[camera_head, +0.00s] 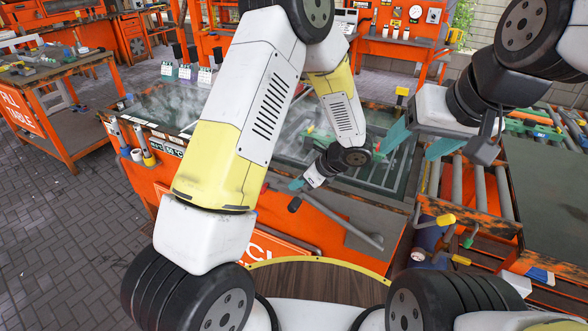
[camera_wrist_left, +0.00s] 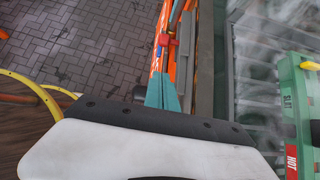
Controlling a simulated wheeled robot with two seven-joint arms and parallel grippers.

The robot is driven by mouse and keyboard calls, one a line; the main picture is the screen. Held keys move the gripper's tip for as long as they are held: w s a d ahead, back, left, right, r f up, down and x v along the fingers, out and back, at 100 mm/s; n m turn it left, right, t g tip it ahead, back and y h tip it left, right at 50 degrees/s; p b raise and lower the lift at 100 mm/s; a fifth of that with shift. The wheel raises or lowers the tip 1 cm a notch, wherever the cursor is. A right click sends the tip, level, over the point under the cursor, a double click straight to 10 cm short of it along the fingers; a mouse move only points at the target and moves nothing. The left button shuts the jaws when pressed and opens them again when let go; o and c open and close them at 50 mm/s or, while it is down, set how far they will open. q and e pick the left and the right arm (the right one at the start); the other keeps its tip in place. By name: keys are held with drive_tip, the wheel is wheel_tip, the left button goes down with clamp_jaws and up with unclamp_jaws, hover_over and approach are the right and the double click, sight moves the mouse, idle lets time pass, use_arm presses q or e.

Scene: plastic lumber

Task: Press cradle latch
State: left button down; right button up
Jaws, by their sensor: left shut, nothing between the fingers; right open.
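I cannot pick out the cradle latch for certain. A grey lever bar (camera_head: 340,222) with a dark grip lies along the front of the orange steaming bench (camera_head: 160,187). My left gripper (camera_head: 296,184) is shut and empty, its teal fingertips just above the bar's grip end. In the left wrist view its fingers (camera_wrist_left: 163,94) point toward a small red piece (camera_wrist_left: 168,40) on a rod by the bench edge; contact is not clear. My right gripper (camera_head: 418,141) is open and empty, raised at the right.
My left arm hides much of the bench's middle. A roller table (camera_head: 492,192) stands at the right, with a yellow-tipped handle (camera_head: 445,220) at its front. Bottles (camera_head: 186,72) stand at the bench's back left. The brick floor (camera_head: 60,230) at the left is clear.

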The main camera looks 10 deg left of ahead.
use_arm(q)
drive_tip(key=x, duration=0.7)
drive_tip(key=a+r+x, duration=0.1)
drive_tip(key=x, duration=0.2)
drive_tip(key=shift+w+a+f, duration=0.15)
drive_tip(key=shift+w+a, duration=0.15)
drive_tip(key=shift+w+a+f, duration=0.1)
drive_tip(key=shift+w+a, duration=0.15)
drive_tip(key=shift+a, duration=0.25)
